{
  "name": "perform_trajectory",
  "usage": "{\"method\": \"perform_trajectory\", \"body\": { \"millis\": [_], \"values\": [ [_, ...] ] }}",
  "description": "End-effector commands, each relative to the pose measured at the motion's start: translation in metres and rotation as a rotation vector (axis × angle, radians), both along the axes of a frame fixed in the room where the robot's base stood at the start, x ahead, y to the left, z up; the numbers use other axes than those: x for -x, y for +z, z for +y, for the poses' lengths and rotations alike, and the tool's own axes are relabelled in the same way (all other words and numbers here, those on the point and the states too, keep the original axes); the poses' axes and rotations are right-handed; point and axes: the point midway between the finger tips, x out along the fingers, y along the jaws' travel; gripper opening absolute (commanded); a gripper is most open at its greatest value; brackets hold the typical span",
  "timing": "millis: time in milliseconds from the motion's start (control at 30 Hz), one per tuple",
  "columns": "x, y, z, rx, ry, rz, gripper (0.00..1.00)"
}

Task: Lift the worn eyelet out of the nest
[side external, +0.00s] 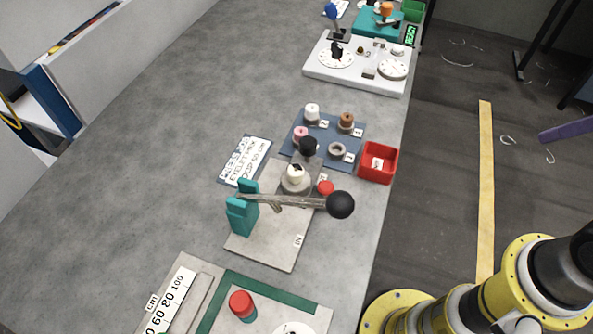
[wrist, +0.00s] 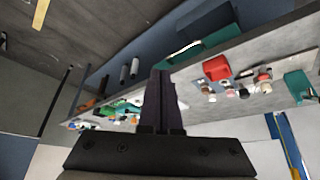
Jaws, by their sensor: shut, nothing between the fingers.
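A white eyelet (side external: 294,171) sits upright in a round pale nest (side external: 296,187) on the grey fixture plate (side external: 268,247) in the side view. I cannot make out wear on it. A metal lever with a large black ball (side external: 340,205) runs from a teal bracket (side external: 241,212) across the front of the nest and hides part of it.
Behind the fixture, a blue mat (side external: 322,142) holds white, brown, pink and grey ring parts. A red box (side external: 379,163) stands right of it. A red button (side external: 325,187) is beside the nest. A red-topped cylinder (side external: 242,305) stands in front. The bench's left side is clear.

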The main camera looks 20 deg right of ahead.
Motion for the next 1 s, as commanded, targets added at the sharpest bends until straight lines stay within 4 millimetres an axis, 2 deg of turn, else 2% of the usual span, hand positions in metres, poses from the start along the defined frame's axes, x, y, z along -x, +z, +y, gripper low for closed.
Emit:
{"method": "perform_trajectory", "body": {
  "millis": [433,800,1000],
  "values": [
    [0.0000,0.0001,0.0000,0.000,0.000,0.000,0.00],
    [0.0000,0.0000,0.0000,0.000,0.000,0.000,0.67],
    [0.0000,0.0000,0.0000,0.000,0.000,0.000,0.69]
  ]
}}
